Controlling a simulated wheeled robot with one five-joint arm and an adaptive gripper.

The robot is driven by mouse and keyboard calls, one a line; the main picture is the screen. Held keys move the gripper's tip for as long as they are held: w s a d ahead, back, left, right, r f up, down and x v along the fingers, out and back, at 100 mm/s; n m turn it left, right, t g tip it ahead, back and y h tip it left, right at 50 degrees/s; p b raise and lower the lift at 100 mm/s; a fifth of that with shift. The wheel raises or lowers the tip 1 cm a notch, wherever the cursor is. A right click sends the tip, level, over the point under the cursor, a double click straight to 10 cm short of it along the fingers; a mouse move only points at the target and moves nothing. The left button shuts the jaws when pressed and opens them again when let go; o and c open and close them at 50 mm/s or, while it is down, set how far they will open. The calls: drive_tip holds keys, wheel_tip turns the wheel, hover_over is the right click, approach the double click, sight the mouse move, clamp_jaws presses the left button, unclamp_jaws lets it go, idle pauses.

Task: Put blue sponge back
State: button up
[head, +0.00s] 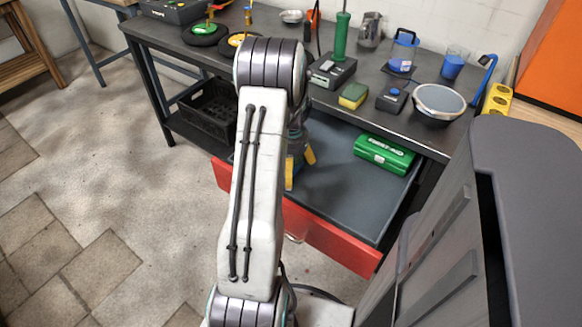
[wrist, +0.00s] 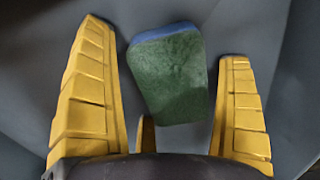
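The blue sponge (wrist: 172,78) shows in the wrist view as a block with a green scouring face up and a blue edge at its far end. It lies on a grey surface, apparently the drawer floor, tilted slightly. My gripper (wrist: 165,50) is open, with yellow fingers on either side of the sponge and visible gaps to both. A third yellow finger shows near its close end. In the head view my gripper (head: 299,168) points down into the open drawer (head: 342,182), and my arm hides the sponge there.
A green first aid box (head: 384,153) lies in the drawer's right part. A black crate (head: 210,112) sits on the lower shelf.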

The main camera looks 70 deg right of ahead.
drive_tip(key=shift+o, duration=0.2)
drive_tip(key=shift+r, duration=0.15)
wheel_tip(320, 180, up, 12)
drive_tip(key=p, duration=0.3)
idle(0.3)
